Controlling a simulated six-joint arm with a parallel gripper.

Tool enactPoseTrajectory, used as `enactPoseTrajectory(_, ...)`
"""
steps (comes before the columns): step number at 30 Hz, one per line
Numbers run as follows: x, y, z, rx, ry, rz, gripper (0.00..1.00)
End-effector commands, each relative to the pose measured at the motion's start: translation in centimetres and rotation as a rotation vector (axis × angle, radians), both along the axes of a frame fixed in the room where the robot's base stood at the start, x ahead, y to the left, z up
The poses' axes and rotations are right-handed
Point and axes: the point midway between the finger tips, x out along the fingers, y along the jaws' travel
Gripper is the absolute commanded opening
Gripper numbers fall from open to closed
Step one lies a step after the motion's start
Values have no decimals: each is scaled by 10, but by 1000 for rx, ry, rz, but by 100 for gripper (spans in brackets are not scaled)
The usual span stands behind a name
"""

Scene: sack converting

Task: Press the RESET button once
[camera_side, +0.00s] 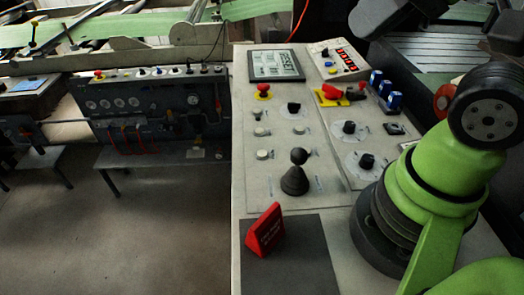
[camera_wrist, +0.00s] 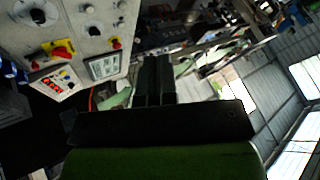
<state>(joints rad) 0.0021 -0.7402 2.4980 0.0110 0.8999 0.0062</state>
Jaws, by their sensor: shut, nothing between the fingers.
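The control panel (camera_side: 275,185) is a pale sloped board with several buttons and knobs. Its labels are too small to read, so I cannot tell which button is RESET. Small pale round buttons (camera_side: 262,154) sit on its left half. A small box with a red display (camera_side: 338,58) carries a few small coloured controls at the back right. The panel also shows upside down at upper left in the wrist view (camera_wrist: 85,18). My gripper (camera_wrist: 154,62) shows there as two dark fingers side by side, shut and empty, apart from the panel. The side view does not show my fingers.
A red mushroom button on yellow (camera_side: 263,91), a red-handled switch on a yellow plate (camera_side: 335,95), blue switches (camera_side: 383,84), black dials (camera_side: 349,127) and a black joystick (camera_side: 295,175) stand up from the panel. A red sign (camera_side: 264,230) stands on a dark mat (camera_side: 305,262) in front.

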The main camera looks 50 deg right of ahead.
Motion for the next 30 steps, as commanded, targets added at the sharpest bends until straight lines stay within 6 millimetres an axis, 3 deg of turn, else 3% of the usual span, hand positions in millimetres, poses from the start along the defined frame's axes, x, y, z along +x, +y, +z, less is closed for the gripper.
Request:
enactPoseTrajectory(8,28,15,-16,296,219,-234,0)
enactPoseTrajectory(17,85,26,-51,782,574,-756,0)
enactPoseTrajectory(23,123,19,-87,1074,783,-1170,0)
enactPoseTrajectory(30,159,-2,-145,1372,971,-1692,0)
